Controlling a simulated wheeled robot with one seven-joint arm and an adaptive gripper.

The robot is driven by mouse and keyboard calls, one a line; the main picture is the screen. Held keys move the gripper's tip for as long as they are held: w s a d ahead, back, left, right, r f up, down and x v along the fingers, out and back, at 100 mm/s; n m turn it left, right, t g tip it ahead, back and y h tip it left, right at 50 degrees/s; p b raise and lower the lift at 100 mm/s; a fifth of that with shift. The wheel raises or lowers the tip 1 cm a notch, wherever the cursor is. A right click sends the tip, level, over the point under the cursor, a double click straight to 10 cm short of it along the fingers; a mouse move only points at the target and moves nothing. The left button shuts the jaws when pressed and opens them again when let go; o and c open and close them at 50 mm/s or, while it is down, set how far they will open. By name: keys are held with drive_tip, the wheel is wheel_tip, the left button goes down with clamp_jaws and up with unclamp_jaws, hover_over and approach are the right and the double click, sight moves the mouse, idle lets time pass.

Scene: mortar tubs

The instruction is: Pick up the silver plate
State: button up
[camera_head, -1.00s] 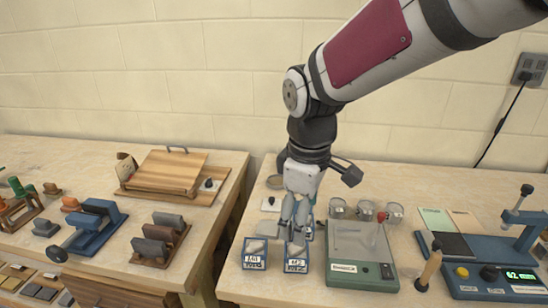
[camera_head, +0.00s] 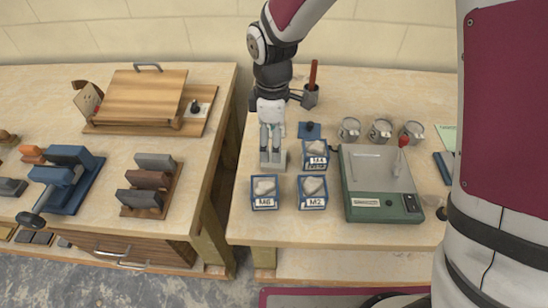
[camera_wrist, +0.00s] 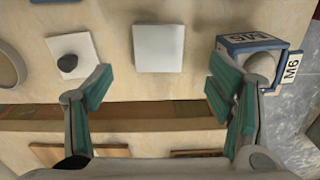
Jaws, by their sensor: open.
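A flat, pale silver-grey square plate (camera_wrist: 158,48) lies on the table in the wrist view, ahead of and between my fingertips, apart from them. In the head view it shows partly at the foot of my gripper as a grey patch (camera_head: 279,160), with the fingers covering part of it. My gripper (camera_head: 272,145) points down over the right table, near its left edge. In the wrist view its two green-padded fingers (camera_wrist: 160,90) are wide apart with nothing between them.
A blue tub marked M6 (camera_head: 265,203) stands close by, beside my right finger in the wrist view; tubs M2 (camera_head: 312,203) and M4 (camera_head: 315,147) are near. A white square with a dark knob (camera_wrist: 62,48) lies left. A green balance (camera_head: 385,208) stands right.

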drive_tip(key=shift+d+f, duration=0.15)
drive_tip(key=shift+f, duration=2.95)
drive_tip(key=c, duration=1.4)
drive_tip(key=shift+w, duration=0.1)
